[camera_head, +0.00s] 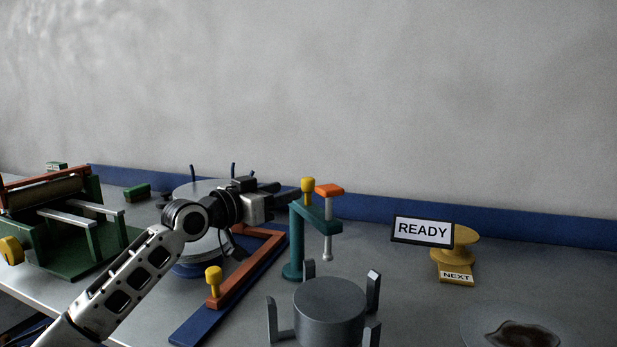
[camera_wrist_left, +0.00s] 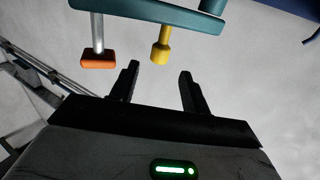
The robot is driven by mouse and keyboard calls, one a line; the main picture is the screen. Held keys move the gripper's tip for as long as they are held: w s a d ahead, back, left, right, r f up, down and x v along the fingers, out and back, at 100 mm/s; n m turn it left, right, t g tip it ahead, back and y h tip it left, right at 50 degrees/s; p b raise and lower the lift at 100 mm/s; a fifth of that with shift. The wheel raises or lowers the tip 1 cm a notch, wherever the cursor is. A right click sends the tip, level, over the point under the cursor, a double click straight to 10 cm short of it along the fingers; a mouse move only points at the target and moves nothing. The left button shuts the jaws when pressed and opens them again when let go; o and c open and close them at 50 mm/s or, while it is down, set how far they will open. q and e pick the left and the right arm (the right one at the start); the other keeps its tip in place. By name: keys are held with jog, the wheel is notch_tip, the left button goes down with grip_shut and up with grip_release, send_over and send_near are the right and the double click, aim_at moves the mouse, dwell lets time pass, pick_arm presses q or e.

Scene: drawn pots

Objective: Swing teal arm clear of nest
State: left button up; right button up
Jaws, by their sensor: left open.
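The teal arm (camera_head: 318,217) reaches to the right from the top of a teal post. A yellow knob (camera_head: 308,185) stands on it; an orange-capped metal rod (camera_head: 327,240) passes down through its free end. The grey nest (camera_head: 330,305), a round block among upright prongs, stands in front; the rod's tip shows just above its back edge, and I cannot tell whether it is over it. My left gripper (camera_head: 292,187) is open beside the knob. The left wrist view shows the yellow knob (camera_wrist_left: 162,45) just beyond and between the open fingers (camera_wrist_left: 160,76). My right gripper is not in view.
An orange bar on a blue base (camera_head: 195,325) lies under my left arm, with another yellow knob (camera_head: 213,276). A round grey-topped drum (camera_head: 195,190) stands behind the arm. A green roller machine (camera_head: 75,220) is at left. A READY sign (camera_head: 422,230) and dark puddle (camera_head: 522,335) are at right.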

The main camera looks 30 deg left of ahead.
aim_at(303, 184)
pick_arm(q)
jog(key=w, duration=0.2)
jog(key=w+d+p, duration=0.1)
jog(key=w, duration=0.4)
jog(key=shift+w+d+r+p, duration=0.1)
jog(key=shift+w+d+p, duration=0.05)
jog(key=shift+d+p, duration=0.15)
jog(key=shift+w, duration=0.45)
grip_shut()
jog(key=shift+d, duration=0.1)
